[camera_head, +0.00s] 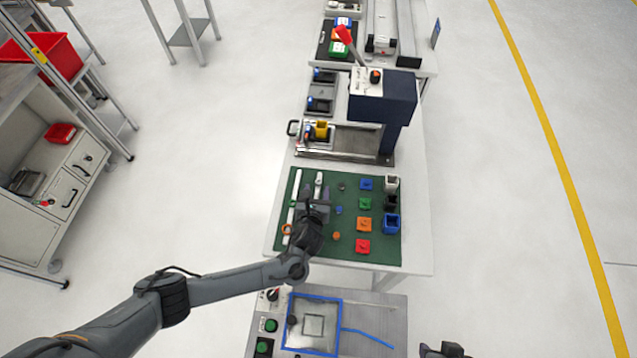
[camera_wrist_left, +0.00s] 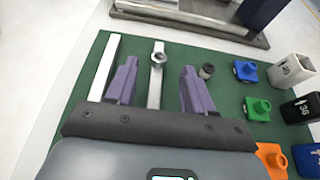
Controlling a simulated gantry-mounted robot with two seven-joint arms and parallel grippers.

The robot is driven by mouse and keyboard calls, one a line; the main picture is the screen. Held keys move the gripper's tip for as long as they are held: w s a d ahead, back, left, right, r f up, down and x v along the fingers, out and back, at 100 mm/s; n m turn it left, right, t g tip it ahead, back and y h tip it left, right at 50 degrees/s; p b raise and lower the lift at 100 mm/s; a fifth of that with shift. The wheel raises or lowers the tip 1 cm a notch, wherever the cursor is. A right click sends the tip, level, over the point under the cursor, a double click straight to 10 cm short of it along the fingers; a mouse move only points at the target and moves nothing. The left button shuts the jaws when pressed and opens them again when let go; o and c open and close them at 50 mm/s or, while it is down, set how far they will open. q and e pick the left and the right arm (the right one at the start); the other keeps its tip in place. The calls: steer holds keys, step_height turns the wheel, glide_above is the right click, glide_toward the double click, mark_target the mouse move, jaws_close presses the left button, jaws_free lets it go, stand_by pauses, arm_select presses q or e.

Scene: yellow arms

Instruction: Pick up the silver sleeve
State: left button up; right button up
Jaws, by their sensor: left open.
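In the head view this piece (camera_head: 319,178) is near the mat's far left part. The gripper (camera_head: 314,193) also shows over the mat in the head view. Contact cannot be told. A dark part at the bottom edge, probably my right gripper (camera_head: 443,350), is mostly cut off.
A small dark grey cylinder (camera_wrist_left: 207,70) stands just right of the right finger. A white strip (camera_wrist_left: 105,66) lies to the left. Blue (camera_head: 366,184), green (camera_head: 364,203), orange (camera_head: 364,224) and red (camera_head: 363,246) pieces and several small bins line the mat's right side. A press (camera_head: 384,95) stands beyond.

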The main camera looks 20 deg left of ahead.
mark_target(318, 182)
arm_select(q)
steer(key=shift+b+x, duration=0.35)
steer(key=shift+x, duration=1.4)
steer(key=shift+c, duration=0.4)
jaws_close()
